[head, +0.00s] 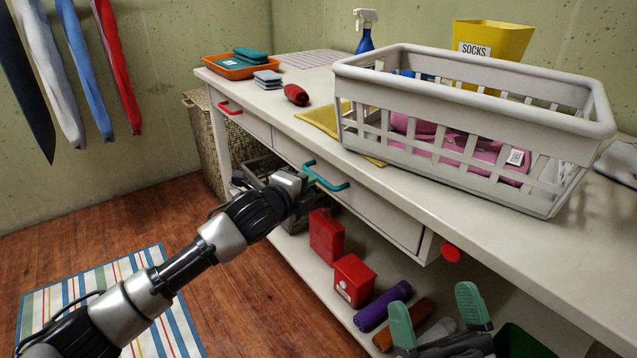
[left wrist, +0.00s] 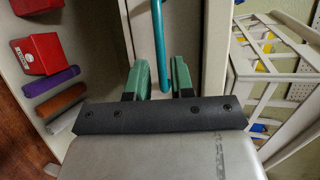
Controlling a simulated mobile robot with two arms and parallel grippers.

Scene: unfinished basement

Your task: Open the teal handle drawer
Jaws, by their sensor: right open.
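The teal handle (head: 330,180) is a curved bar on the pale front of the middle drawer (head: 382,212), under the worktop. The drawer looks shut, or nearly so. I see a gap beside the left finger. My right gripper (head: 436,312) is open and empty at the bottom of the head view, in front of the lower shelf.
A red-handled drawer (head: 246,127) is to the left and a red knob (head: 451,252) to the right. The worktop holds a white laundry basket (head: 470,95), a yellow socks bin (head: 508,42) and an orange tray (head: 238,68). Red boxes (head: 354,279) and rolls are on the shelf below.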

